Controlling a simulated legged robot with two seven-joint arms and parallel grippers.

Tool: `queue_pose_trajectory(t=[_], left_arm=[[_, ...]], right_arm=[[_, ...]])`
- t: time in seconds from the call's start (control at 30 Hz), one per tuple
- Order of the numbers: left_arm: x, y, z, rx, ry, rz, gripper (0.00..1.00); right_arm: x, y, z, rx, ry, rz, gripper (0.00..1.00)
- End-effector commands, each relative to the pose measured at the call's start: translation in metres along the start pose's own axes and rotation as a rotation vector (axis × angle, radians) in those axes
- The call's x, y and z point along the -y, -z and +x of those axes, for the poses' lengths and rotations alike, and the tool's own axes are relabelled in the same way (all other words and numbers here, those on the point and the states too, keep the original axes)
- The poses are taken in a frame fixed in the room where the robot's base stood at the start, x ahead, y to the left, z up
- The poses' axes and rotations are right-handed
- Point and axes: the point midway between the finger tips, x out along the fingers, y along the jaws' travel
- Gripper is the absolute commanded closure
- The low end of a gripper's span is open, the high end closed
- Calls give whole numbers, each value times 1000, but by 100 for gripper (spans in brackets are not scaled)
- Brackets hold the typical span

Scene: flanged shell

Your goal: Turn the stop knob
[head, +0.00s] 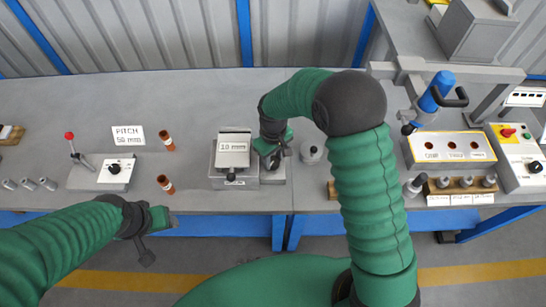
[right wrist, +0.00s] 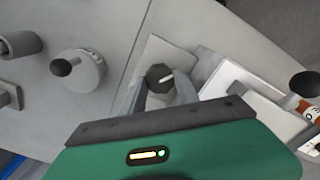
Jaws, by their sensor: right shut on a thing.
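The stop knob (right wrist: 159,75) is a dark round knob with a white pointer line, on a light grey plate beside the block with the "10 mm" display (head: 234,148). My right gripper (head: 273,160) reaches down at the right side of that block. In the right wrist view its two fingers (right wrist: 160,90) are closed on opposite sides of the knob. The pointer line slants up to the right there. In the head view my gripper mostly hides the knob. My left gripper (head: 146,256) hangs in front of the table's front edge, away from the knob; its jaws are too small to read.
A round grey part with a dark knob (head: 311,151) stands just right of my right gripper. A lever box (head: 101,172), a "PITCH 50 mm" sign (head: 128,135) and copper-coloured cylinders (head: 166,141) are at left. A labelled panel (head: 450,148) and control box (head: 517,155) stand at right.

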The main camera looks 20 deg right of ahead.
Motion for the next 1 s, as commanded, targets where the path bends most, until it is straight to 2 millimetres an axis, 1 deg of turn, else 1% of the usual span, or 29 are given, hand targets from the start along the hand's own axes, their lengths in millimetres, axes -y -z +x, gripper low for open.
queue_pose_trajectory(t=[0.27,0.7,1.0], left_arm=[[0,3,-12,0,0,0,41],[0,8,-32,0,0,0,41],[0,9,-40,0,0,0,41]], right_arm=[[0,-1,-2,4,0,182,100],[0,-1,-1,3,-1,571,100],[1,0,0,3,0,751,100]])
